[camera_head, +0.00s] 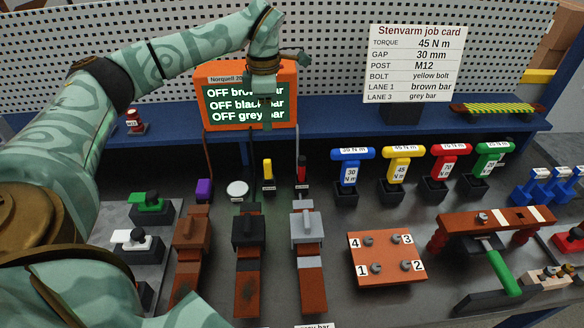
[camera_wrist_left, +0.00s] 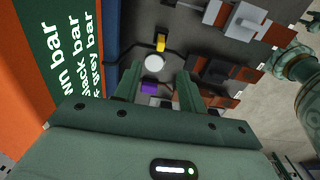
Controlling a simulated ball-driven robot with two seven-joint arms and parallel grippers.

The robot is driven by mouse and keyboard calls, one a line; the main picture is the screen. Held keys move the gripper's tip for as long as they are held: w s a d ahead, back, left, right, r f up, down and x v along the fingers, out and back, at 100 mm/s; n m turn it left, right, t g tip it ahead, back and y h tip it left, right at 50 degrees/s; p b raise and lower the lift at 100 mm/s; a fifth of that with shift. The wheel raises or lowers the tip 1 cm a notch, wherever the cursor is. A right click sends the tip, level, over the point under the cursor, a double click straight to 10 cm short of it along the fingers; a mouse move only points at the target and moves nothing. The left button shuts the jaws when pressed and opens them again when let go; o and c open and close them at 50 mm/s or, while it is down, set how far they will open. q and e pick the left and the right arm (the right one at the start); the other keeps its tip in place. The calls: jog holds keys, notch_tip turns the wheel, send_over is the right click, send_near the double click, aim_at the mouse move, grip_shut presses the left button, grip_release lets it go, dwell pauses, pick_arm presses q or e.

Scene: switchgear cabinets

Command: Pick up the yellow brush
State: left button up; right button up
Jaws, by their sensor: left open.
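A small upright yellow piece with a black lower part (camera_head: 268,172) stands on the dark bench, below the orange display; it looks like the yellow brush, but its bristles cannot be made out. It also shows in the left wrist view (camera_wrist_left: 161,42), beyond a white disc. My left gripper (camera_head: 265,98) hangs in front of the orange display, above and behind the yellow piece and apart from it. In the left wrist view its two fingers (camera_wrist_left: 158,88) are spread with nothing between them. My right gripper is in neither view.
The orange display (camera_head: 248,128) is close behind my left gripper. Near the yellow piece are a white disc (camera_head: 237,189), a purple block (camera_head: 204,189) and a red upright piece (camera_head: 302,170). Switch blocks stand in front, including a black one (camera_head: 248,230). Coloured T-handles (camera_head: 403,165) stand right.

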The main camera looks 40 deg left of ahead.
pick_arm(q)
jog(key=b, duration=0.2)
send_over(267, 160)
notch_tip(267, 160, down, 7)
jog(key=shift+r, duration=0.15)
jog(key=f, duration=0.3)
jog(key=shift+w+d, duration=0.15)
jog(key=shift+w, duration=0.05)
jog(key=shift+f, duration=0.55)
jog(key=f, duration=0.1)
jog(key=f+b, duration=0.1)
jog(key=f, duration=0.3)
jog(key=shift+s+b, duration=0.25)
jog(key=shift+b, duration=0.1)
grip_shut()
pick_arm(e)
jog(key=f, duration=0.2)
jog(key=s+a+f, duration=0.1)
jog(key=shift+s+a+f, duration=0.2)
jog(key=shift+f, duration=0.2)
